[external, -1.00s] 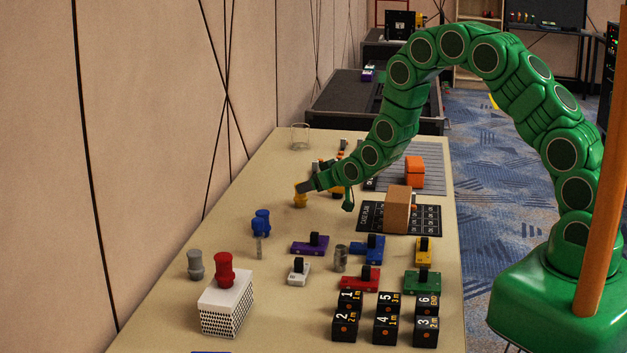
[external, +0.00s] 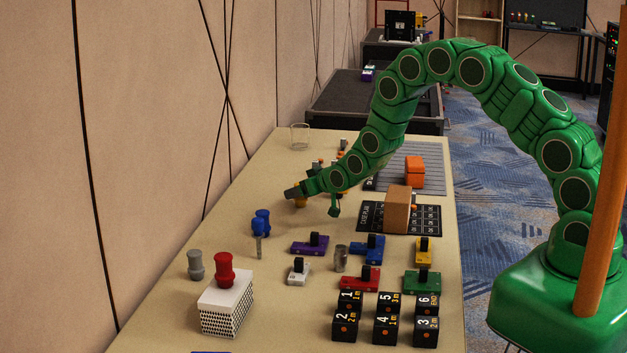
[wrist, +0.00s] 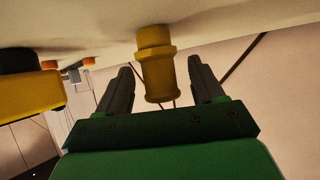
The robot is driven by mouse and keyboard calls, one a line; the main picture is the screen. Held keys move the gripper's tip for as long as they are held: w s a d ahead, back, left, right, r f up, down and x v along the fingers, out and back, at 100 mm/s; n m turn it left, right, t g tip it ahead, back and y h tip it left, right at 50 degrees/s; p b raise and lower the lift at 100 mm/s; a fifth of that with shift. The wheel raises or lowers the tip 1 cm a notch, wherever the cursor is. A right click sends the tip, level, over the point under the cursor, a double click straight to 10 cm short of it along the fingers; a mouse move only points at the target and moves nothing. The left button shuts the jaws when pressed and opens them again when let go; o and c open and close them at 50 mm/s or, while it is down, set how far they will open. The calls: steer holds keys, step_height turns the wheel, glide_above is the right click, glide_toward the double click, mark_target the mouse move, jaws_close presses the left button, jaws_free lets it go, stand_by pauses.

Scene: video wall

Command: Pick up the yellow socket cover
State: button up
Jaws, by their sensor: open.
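The yellow socket cover (wrist: 155,68) is a ribbed, flanged cylinder. In the wrist view, which looks inverted, it stands on the table between the two dark fingers of my gripper (wrist: 160,66). The fingers are open, with a visible gap on each side of the cover. In the external view my gripper (external: 292,193) is low over the left side of the table and partly hides the cover (external: 300,202); only a bit of yellow shows below it.
Blue (external: 262,222), red (external: 224,270) and grey (external: 195,265) covers stand nearer the external camera. A cardboard-brown box (external: 397,208) stands right of my gripper. The wall is close on the left.

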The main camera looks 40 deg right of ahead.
steer(key=shift+x, duration=1.1)
steer(key=shift+r, duration=0.1)
steer(key=c, duration=1)
steer(key=shift+r, duration=0.65)
steer(key=r+v, duration=0.1)
steer(key=v, duration=0.8)
steer(key=w+r+v, duration=0.1)
steer(key=r+v, duration=0.1)
steer(key=v, duration=0.6)
steer(key=shift+a+r, duration=0.2)
